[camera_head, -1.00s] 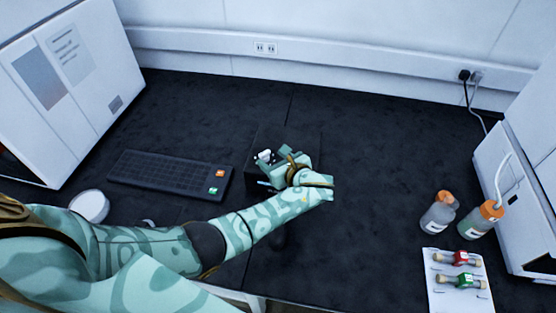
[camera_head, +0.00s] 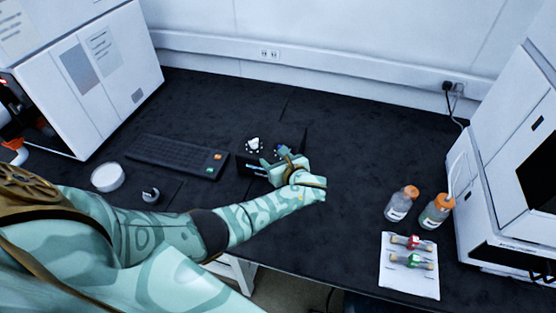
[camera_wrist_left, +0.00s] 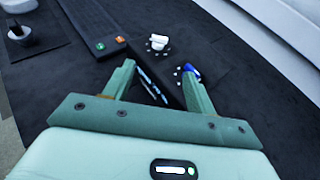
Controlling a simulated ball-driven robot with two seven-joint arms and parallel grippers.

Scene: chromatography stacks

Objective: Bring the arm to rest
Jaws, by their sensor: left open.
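My left gripper (camera_head: 275,161) is open, with nothing between its fingers. It is at the near side of a small black box (camera_head: 298,137) on the dark bench. In the left wrist view the two fingers of the gripper (camera_wrist_left: 158,82) stand apart, with the box's front edge and some lit lettering showing between them. The box's top carries a white knob (camera_head: 255,144) and a blue knob (camera_wrist_left: 192,73), each ringed by white dots. Whether the fingers touch the box I cannot tell. My right gripper is not in view.
A white round lid (camera_head: 107,178) is nearer me. Two orange-capped bottles (camera_head: 402,203) (camera_head: 437,211) and a white sheet with two columns (camera_head: 410,280) are at right. Instruments flank both sides. The back middle is clear.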

